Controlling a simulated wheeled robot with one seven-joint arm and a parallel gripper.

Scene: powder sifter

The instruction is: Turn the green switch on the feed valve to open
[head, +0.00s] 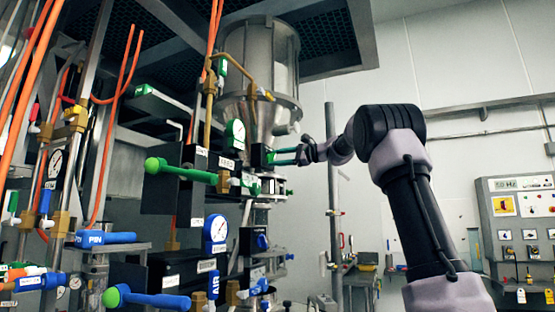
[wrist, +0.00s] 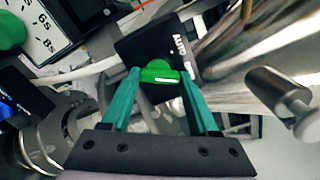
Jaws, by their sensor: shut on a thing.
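The green switch (wrist: 160,72) sits on the face of a black box (wrist: 150,45) with white lettering, which seems to read AUTO. A short white mark shows on the switch, lying roughly crosswise in the wrist view. My gripper (wrist: 162,76) has its teal fingers shut on the two sides of the switch. In the head view my gripper (head: 286,156) reaches in from the right to the black box (head: 257,158) below the steel hopper. The switch is mostly hidden by the fingers there.
The steel hopper (head: 262,70) stands above the box. Green handles (head: 180,170), blue handles (head: 105,238), gauges (head: 216,230) and orange hoses crowd the left. A grey control panel (head: 518,225) stands at the far right. The space before the right wall is fairly open.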

